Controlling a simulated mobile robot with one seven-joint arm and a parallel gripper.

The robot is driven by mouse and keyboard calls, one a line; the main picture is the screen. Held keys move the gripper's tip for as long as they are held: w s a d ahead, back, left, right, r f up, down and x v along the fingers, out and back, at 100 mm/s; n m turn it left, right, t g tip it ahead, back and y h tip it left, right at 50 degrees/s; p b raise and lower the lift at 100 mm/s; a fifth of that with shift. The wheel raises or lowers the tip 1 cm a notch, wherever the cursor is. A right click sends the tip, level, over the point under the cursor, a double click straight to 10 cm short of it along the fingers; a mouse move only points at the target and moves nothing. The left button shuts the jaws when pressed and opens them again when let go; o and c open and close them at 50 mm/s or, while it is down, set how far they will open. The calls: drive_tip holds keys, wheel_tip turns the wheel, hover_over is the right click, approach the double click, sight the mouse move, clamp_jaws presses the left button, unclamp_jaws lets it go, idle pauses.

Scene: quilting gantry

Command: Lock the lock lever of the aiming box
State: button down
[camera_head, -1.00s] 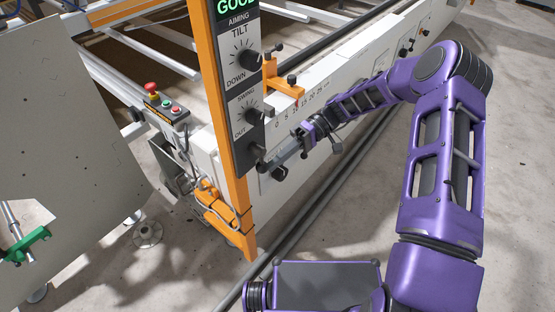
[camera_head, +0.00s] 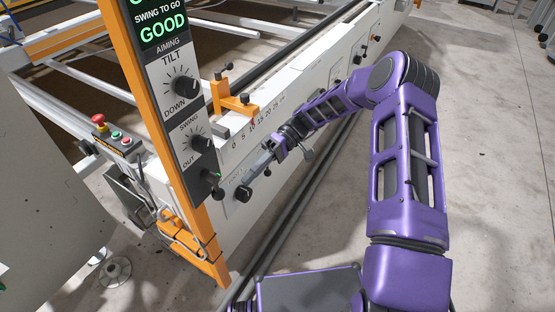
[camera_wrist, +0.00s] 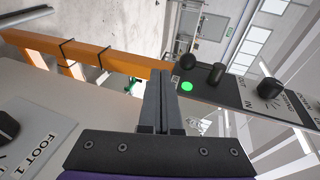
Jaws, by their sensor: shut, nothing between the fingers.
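The aiming box (camera_head: 180,112) is a tall panel on an orange post, with a TILT knob (camera_head: 186,86) and a SWING knob (camera_head: 200,143). The lock lever (camera_head: 217,191) is a small black handle at its lower end, near a green light. In the wrist view the green light (camera_wrist: 187,87) shows beside dark knob-like ends, right of the fingers; which is the lever's end I cannot tell. My gripper (camera_head: 243,177) is shut and empty, right of the box's lower end and apart from the lever. Its fingers (camera_wrist: 158,80) show together in the wrist view.
The display (camera_head: 163,27) above the knobs reads GOOD. A black FOOT knob (camera_head: 243,194) sits on the white beam just below my gripper. An orange bracket (camera_head: 232,103) stands on the scaled beam. A button box with a red stop (camera_head: 99,120) is left of the post.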

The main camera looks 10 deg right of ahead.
drive_tip(key=w+d+f, duration=0.1)
drive_tip(key=w+d, duration=0.4)
drive_tip(key=d, duration=0.1)
drive_tip(key=shift+f, duration=0.3)
drive_tip(key=shift+w, duration=0.1)
